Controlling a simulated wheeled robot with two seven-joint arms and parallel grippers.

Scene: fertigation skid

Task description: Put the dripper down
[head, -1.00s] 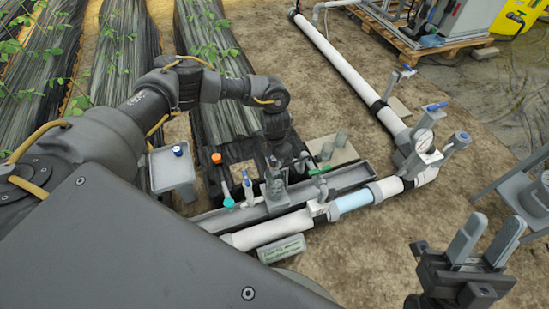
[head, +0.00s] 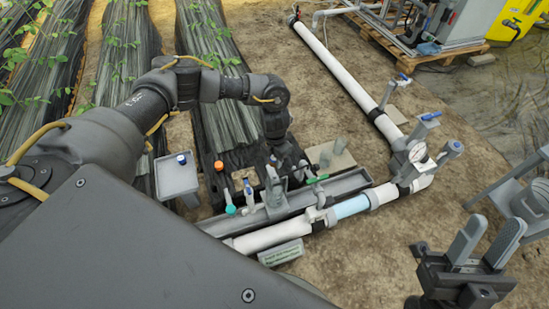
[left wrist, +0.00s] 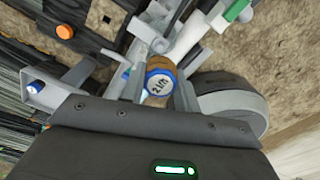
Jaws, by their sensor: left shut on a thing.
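The dripper (left wrist: 159,84) shows in the left wrist view as a small round piece with a white face, a blue ring and a "2 l/h" mark. It is between the fingers of my left gripper (head: 273,188), which is shut on it. In the head view this gripper is low over the grey trough beside the white pipe, and I cannot make out the dripper there. I cannot tell if the dripper touches anything below. My right gripper (head: 486,243) is open and empty at the lower right.
A grey tray (head: 177,178) with a blue-capped piece stands left of the left gripper. An orange cap (head: 219,166) and a blue-handled valve (head: 248,187) are close by. Bare soil lies beyond.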

